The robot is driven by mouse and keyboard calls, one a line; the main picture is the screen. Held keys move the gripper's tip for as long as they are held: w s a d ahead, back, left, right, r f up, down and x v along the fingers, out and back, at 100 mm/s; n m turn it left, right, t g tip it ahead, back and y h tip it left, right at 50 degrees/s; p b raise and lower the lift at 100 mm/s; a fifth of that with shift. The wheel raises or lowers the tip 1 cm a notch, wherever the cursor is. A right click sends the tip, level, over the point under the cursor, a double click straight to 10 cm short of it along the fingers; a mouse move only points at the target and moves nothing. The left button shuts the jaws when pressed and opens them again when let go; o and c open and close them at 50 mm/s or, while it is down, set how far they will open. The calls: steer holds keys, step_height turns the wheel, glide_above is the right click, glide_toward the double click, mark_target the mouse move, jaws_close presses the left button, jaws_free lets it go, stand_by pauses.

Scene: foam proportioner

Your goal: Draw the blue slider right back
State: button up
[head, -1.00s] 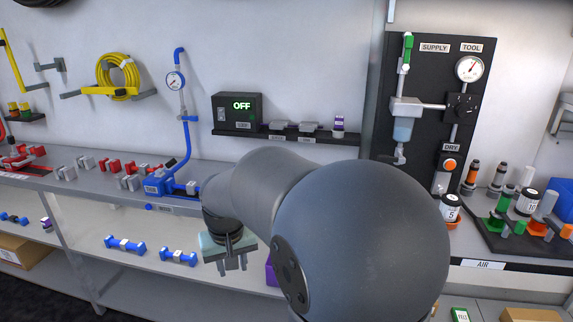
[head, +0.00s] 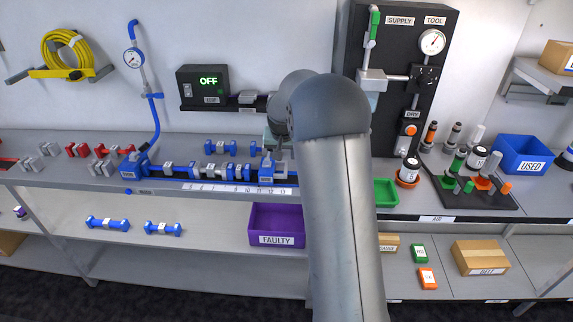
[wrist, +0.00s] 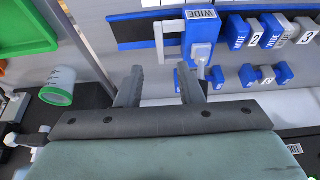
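The blue slider (head: 266,172) is a block at the right end of the dark rail (head: 195,180) on the bench, by the end of the printed scale. In the wrist view, a blue block marked WIDE (wrist: 202,36) appears to be this slider, with a grey post on it.
A blue end block (head: 131,165) with a pipe and gauge stands at the rail's left end. Several blue-ended fittings (head: 221,147) lie behind and along the rail. A green tray (head: 387,192) is right of my arm. A purple FAULTY bin (head: 277,226) sits below.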

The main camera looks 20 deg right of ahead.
mark_target(286, 170)
steer(key=p+x, duration=0.1)
steer(key=x, duration=0.8)
steer(key=shift+f+p, duration=0.15)
steer(key=shift+p, duration=0.15)
jaws_close()
